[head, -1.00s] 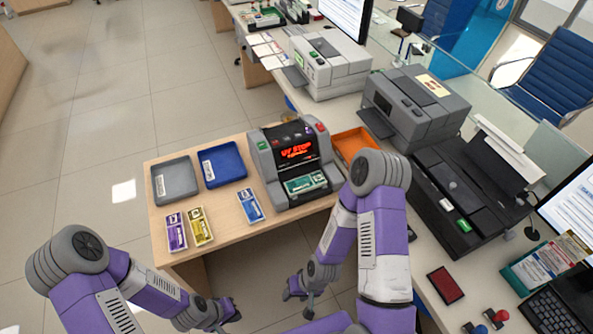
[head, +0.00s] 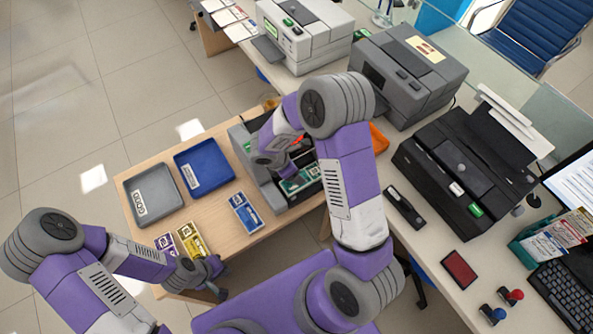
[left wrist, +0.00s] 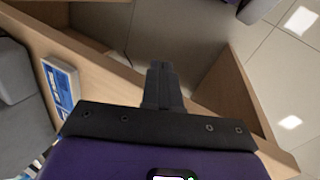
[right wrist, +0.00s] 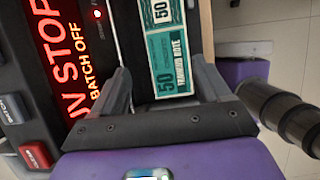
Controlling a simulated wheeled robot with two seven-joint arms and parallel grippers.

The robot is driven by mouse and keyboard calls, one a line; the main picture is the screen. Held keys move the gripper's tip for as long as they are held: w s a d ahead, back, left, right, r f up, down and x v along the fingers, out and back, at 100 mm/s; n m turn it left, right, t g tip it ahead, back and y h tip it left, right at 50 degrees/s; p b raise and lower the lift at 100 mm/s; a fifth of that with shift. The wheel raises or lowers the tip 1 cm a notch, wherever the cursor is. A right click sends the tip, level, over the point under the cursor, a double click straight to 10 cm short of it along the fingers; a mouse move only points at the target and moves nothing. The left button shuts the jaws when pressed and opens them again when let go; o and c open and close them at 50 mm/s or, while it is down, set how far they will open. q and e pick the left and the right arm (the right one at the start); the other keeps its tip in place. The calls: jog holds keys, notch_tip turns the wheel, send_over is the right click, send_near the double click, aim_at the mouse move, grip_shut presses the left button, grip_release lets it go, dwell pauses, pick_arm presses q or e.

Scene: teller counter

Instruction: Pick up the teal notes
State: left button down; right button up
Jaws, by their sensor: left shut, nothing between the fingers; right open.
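The teal notes (head: 297,181) lie in the front pocket of the grey note counter (head: 247,158). In the right wrist view the teal notes (right wrist: 170,62), marked 50, show between my right gripper's fingers. My right gripper (right wrist: 163,68) is open, its fingers either side of the notes; I cannot tell whether they touch them. In the head view my right arm partly hides the counter and the notes. My left gripper (head: 220,286) is shut and empty, low by the table's front edge; its closed fingers show in the left wrist view (left wrist: 163,80).
A grey tray (head: 139,209) and a blue tray (head: 213,184) stand on the wooden table. Blue notes (head: 246,213), yellow notes (head: 194,243) and purple notes (head: 166,245) lie in front. The counter's red display (right wrist: 72,60) reads UV STOP. An orange tray (head: 379,139) stands behind my right arm.

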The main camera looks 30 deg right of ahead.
aim_at(311, 173)
jog(key=shift+s+d+f, duration=0.5)
jog(key=shift+s+f, duration=0.25)
jog(key=shift+f, duration=0.05)
jog(key=x, duration=0.4)
jog(key=shift+w+b, duration=0.25)
jog(key=shift+b, duration=0.15)
jog(key=shift+s+d+f, duration=0.1)
jog(key=shift+f, duration=0.05)
jog(key=shift+c, duration=0.2)
jog(key=c, duration=0.9)
